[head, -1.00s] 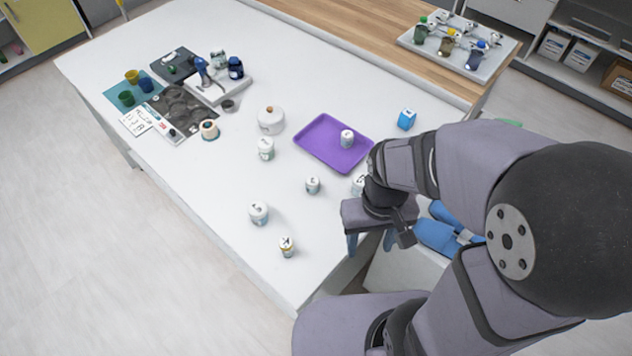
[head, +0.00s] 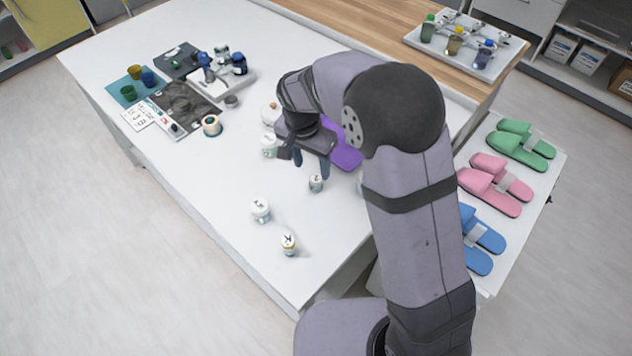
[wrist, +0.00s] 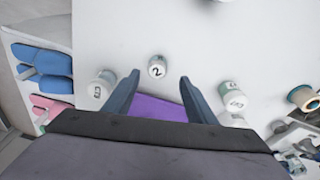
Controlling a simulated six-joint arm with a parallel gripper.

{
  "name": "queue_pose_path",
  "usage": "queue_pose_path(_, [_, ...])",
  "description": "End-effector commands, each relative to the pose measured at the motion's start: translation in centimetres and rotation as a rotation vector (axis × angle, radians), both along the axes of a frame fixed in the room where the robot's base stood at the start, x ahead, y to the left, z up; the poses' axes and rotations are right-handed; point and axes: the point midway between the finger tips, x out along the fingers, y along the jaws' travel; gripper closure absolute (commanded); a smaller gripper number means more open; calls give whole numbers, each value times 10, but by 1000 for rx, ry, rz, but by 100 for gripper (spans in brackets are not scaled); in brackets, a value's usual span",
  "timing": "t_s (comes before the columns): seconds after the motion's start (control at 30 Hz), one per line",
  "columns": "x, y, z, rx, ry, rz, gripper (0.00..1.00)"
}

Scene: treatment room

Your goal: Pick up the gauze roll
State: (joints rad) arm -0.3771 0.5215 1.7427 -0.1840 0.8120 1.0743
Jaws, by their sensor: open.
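A short roll-like thing (head: 211,126), white with a tan rim, stands near the dark mat's corner in the head view; it may be the gauze roll, but I cannot be sure. It also shows at the right of the wrist view (wrist: 303,97). My gripper (head: 311,171) is open and empty, pointing down over the table, well to the right of that roll. In the wrist view a small white-lidded jar marked 2 (wrist: 157,68) appears between the fingertips, apart from them. In the head view this jar (head: 315,184) stands just below the fingertips.
A purple tray (head: 346,158) is partly hidden behind my arm. A white lidded pot (head: 268,112) is partly hidden by my gripper. Slippers (head: 490,200) lie on a side stand. The table's left front is clear.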

Motion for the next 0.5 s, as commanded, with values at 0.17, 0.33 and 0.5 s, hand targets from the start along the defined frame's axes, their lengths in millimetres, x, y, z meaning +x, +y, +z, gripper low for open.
queue_pose_path(0.17, [-1,0,0,13,-8,-111,49])
queue_pose_path(0.33, [-1,-1,-1,15,-9,-131,49])
queue_pose_path(0.5, [0,-2,-12,13,-7,-129,49])
